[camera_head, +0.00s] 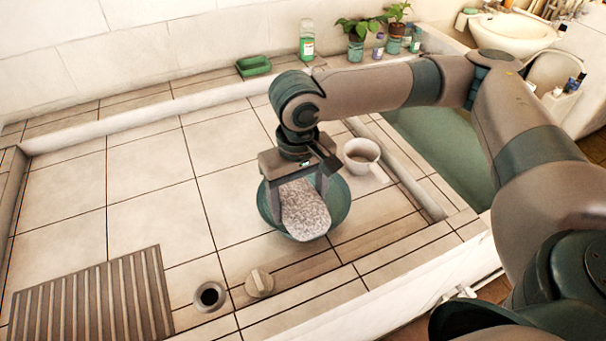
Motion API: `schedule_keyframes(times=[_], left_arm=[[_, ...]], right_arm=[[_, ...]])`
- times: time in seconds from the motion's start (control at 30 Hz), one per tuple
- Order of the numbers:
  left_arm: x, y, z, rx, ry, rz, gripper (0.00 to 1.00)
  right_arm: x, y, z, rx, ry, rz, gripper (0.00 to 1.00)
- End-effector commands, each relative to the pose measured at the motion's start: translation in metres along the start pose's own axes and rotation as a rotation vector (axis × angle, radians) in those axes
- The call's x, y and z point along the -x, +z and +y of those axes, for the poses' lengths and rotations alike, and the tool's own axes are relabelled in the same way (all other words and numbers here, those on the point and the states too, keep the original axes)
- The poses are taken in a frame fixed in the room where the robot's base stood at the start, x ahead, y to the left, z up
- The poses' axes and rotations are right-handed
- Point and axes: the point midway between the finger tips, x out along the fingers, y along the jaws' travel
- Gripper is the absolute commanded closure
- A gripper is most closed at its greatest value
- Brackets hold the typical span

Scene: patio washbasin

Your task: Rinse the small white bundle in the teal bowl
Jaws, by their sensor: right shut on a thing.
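The teal bowl (339,204) stands on the tiled top near its right side. The small white bundle (305,211), pale with a grey pattern, is over the bowl and covers much of its inside. My right gripper (297,187) points down above the bowl and is shut on the bundle. The bundle's lower end overlaps the bowl's near rim in the picture. I cannot tell whether it touches the bowl or whether there is water inside. My left gripper does not show.
A white cup (361,156) stands close behind the bowl to the right. A ribbed grey rack (95,300), a dark drain hole (210,296) and a beige knob (259,283) are at the front. A green soap dish (253,66) and bottle (307,42) stand on the back ledge. The left tiles are clear.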

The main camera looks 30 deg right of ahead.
Motion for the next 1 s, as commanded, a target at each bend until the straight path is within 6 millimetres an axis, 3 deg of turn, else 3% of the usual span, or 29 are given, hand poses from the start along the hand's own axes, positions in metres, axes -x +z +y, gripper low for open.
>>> schedule_keyframes(times=[0.27, 0.57, 0.8, 1.0], left_arm=[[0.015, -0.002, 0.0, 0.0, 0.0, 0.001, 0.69], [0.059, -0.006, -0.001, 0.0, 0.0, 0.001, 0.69], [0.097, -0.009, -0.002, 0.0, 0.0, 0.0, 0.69], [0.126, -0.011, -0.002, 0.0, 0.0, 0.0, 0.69]], right_arm=[[0.004, -0.018, -0.005, -0.001, 0.0, -0.002, 0.61], [0.002, -0.076, -0.007, -0.011, 0.003, -0.007, 0.61], [-0.019, -0.118, 0.011, -0.03, 0.007, -0.009, 0.61], [-0.046, -0.136, 0.037, -0.045, 0.01, -0.01, 0.61]])
